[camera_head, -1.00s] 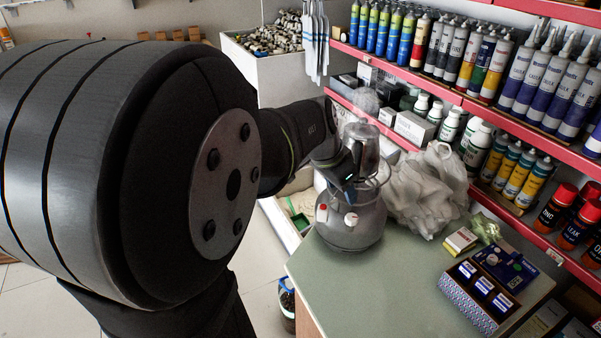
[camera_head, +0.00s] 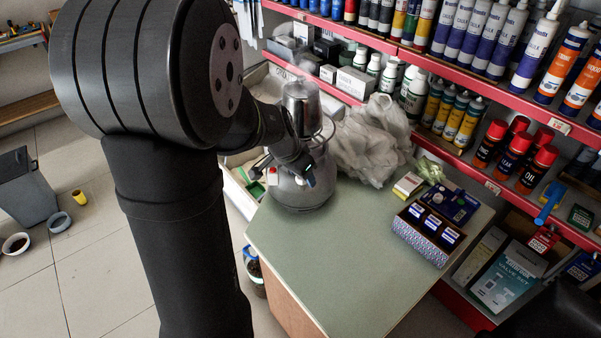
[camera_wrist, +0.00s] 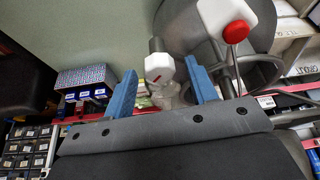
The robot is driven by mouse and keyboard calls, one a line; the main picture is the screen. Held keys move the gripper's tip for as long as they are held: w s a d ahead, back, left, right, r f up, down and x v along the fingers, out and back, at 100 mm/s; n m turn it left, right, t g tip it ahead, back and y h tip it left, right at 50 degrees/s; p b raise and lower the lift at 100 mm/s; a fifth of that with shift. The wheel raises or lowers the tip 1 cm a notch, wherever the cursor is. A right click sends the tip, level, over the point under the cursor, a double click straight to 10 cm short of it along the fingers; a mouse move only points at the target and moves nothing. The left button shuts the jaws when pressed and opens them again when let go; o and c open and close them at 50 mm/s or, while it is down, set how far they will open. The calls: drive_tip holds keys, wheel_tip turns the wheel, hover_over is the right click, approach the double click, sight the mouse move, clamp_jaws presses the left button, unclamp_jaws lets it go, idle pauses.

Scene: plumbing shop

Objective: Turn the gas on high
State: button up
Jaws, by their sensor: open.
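A grey rounded gas burner (camera_head: 300,195) stands at the far end of the green counter, with a metal pot (camera_head: 300,105) on top. A white knob with a red end (camera_head: 272,176) sticks out of its side; it also shows in the wrist view (camera_wrist: 236,32). A second white knob with a red mark (camera_wrist: 160,67) is between my two blue fingers in the wrist view. My gripper (camera_wrist: 158,76) is open, with a visible gap between each finger and this knob. In the head view my gripper (camera_head: 306,174) is at the burner's front and hides this knob.
A crumpled white plastic bag (camera_head: 368,140) lies right of the burner. A patterned box (camera_head: 428,232) stands on the counter (camera_head: 340,260) at the right. Red shelves (camera_head: 395,58) with tubes and bottles run behind. The counter's front middle is clear. Faint steam rises above the pot.

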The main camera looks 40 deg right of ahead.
drive_tip(key=c, duration=1)
drive_tip(key=shift+o, duration=0.2)
drive_tip(key=shift+n, duration=0.3)
drive_tip(key=n, duration=0.2)
drive_tip(key=n+t, duration=0.1)
drive_tip(key=shift+s+n+t+y, duration=0.15)
drive_tip(key=shift+n+t+y, duration=0.15)
drive_tip(key=shift+n, duration=0.1)
drive_tip(key=shift+d+n+t+y, duration=0.1)
drive_tip(key=shift+n+t+y, duration=0.3)
drive_tip(key=shift+n, duration=0.9)
drive_tip(key=shift+d+n+t+y, duration=0.1)
drive_tip(key=shift+n+t+y, duration=0.25)
drive_tip(key=shift+n, duration=0.95)
drive_tip(key=shift+a, duration=0.1)
